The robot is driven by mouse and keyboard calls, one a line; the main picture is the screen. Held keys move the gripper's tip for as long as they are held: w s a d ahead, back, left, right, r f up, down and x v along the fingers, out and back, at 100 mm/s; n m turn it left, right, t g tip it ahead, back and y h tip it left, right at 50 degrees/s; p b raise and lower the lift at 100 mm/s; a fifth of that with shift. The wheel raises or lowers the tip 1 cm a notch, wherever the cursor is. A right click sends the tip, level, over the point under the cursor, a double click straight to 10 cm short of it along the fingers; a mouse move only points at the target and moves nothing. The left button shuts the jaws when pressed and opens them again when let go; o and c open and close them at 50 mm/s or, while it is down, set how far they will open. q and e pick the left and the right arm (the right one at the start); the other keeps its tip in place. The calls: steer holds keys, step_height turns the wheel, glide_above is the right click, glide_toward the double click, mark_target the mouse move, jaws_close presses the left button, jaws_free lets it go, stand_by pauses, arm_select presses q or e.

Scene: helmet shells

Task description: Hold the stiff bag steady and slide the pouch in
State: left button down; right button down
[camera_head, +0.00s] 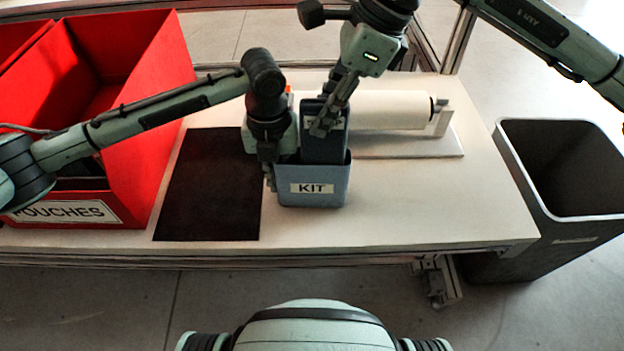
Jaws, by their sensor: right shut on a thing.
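The stiff bag is a blue-grey, open-topped holder labelled KIT (315,198). It stands upright on the table, right of the dark mat. The pouch (324,150) is a dark blue, flat piece with a pale label, held upright at the bag's mouth. Its lower end is hidden behind the bag's front rim, so its depth inside cannot be seen. My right gripper (322,127) is shut on the pouch's upper part, partly covering its label. My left gripper (269,180) points down at the bag's left wall; whether its fingers pinch the wall cannot be told.
A red bin labelled POUCHES (150,150) stands at the left, under my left arm. A dark mat (210,190) lies beside the bag. A white roll on a stand (395,110) is behind. A grey waste bin (540,220) stands off the table's right end. The table's right front (440,205) is clear.

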mark_target(350, 103)
steer(key=shift+f, duration=3.35)
steer(key=c, duration=1.2)
jaws_free()
steer(key=v, duration=1.2)
arm_select(q)
steer(key=c, duration=2.3)
jaws_free()
steer(key=o, duration=0.7)
steer(key=shift+c, duration=0.2)
